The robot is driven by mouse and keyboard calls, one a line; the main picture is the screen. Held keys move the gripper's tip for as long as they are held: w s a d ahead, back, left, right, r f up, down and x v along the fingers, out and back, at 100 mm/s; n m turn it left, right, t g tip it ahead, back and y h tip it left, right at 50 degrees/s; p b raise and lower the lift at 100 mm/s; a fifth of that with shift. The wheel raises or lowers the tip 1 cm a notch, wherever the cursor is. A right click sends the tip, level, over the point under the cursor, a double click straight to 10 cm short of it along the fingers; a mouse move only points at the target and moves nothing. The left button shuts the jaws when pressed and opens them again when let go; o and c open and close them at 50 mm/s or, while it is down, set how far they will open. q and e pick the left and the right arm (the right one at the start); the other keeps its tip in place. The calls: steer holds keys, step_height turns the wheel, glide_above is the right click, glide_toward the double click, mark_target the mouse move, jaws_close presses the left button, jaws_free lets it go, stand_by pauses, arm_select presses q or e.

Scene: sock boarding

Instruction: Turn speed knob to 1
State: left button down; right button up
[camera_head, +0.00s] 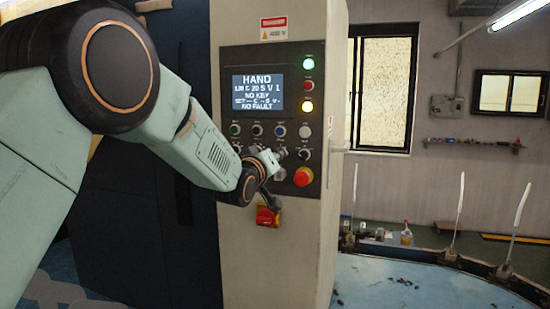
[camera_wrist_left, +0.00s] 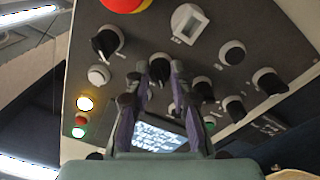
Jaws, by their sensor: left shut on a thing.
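My left gripper (camera_head: 279,155) reaches the control panel (camera_head: 230,88) from the left. In the left wrist view, the gripper (camera_wrist_left: 162,72) has its two fingers on either side of a black knob (camera_wrist_left: 160,68) and is shut on it. This knob sits between a black knob (camera_wrist_left: 105,42) near the red stop button and other black knobs (camera_wrist_left: 203,90). Its label and pointer setting are too small or covered to read. The display (camera_head: 258,92) reads "HAND", "NO KEY" and "NO FAULT" among its lines. My right gripper is not in view.
A red emergency button (camera_head: 303,176) and a grey key switch (camera_wrist_left: 188,23) are close to the gripper. A red-and-yellow switch (camera_head: 267,215) is below the panel. Green (camera_head: 308,63), red and amber lamps line the panel's right side.

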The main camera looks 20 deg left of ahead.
arm_select(q)
steer(key=c, duration=1.2)
jaws_free()
steer(key=shift+o, duration=0.2)
steer(key=shift+s, duration=0.1)
steer(key=s, duration=1.2)
steer(key=shift+a+f, duration=0.2)
steer(key=shift+a, duration=0.2)
steer(key=shift+w, duration=0.1)
